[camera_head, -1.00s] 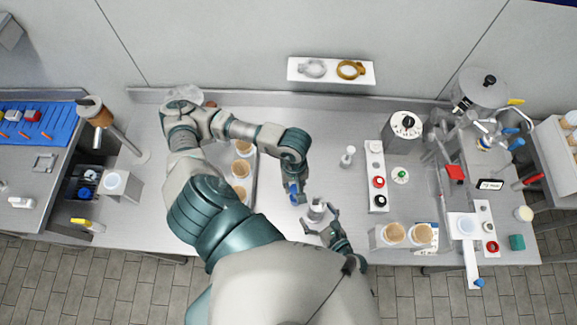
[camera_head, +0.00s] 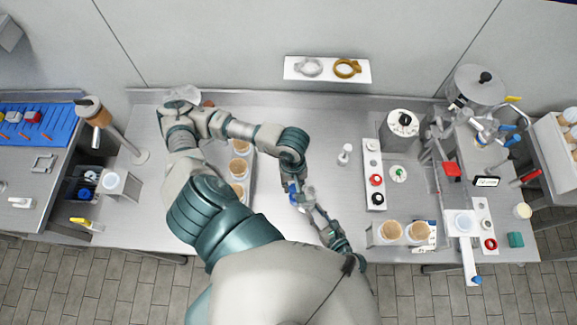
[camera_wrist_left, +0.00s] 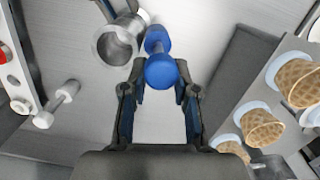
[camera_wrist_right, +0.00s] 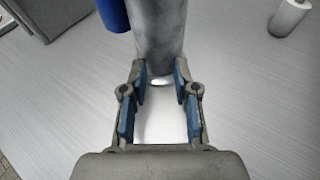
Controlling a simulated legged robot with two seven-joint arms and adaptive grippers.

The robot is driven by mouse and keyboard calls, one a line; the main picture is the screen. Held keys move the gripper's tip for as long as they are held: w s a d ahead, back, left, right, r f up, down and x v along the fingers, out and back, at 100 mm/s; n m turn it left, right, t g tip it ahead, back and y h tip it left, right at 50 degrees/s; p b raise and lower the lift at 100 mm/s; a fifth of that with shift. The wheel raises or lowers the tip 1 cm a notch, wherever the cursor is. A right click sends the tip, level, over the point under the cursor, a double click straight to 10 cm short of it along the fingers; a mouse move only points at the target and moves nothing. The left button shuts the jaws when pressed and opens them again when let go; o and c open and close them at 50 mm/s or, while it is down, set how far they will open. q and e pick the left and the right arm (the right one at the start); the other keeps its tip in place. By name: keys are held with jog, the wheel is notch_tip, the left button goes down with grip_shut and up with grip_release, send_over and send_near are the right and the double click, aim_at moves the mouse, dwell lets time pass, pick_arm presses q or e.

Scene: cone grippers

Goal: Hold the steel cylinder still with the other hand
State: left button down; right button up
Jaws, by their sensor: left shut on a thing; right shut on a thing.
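The steel cylinder (camera_head: 308,193) is a grey hollow tube on the bench. In the left wrist view its open round mouth (camera_wrist_left: 115,46) faces the camera. My right gripper (camera_wrist_right: 161,72) is shut on its lower part, one finger on each side. My left gripper (camera_wrist_left: 162,88) is shut on a blue spool-shaped piece (camera_wrist_left: 160,68) with a wide round end. This blue piece is beside the cylinder's mouth, not in it, and shows at the top of the right wrist view (camera_wrist_right: 113,14). In the head view both grippers are close together, and my left arm partly hides them.
A tray with several cones in holders (camera_wrist_left: 263,127) lies near my left gripper. A white panel with knobs (camera_head: 375,175) and a small white spool-shaped piece (camera_head: 345,154) are to the right. Two cones in a stand (camera_head: 390,230) are at the front right.

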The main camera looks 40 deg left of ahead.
pick_arm(q)
jog(key=shift+d+r, duration=0.1)
jog(key=shift+d, duration=0.45)
pick_arm(e)
jog(key=shift+d+r, duration=0.1)
jog(key=shift+d, duration=0.3)
grip_shut()
pick_arm(q)
jog(key=shift+a, duration=0.25)
pick_arm(e)
jog(key=shift+o, duration=1.2)
grip_release()
jog(key=shift+a, duration=0.2)
jog(key=o, duration=1.2)
jog(key=shift+a, duration=0.9)
jog(key=shift+c, duration=0.2)
jog(key=shift+a, duration=0.15)
pick_arm(q)
jog(key=shift+d, duration=0.1)
pick_arm(e)
jog(key=shift+d, duration=1.15)
jog(key=shift+a, duration=0.1)
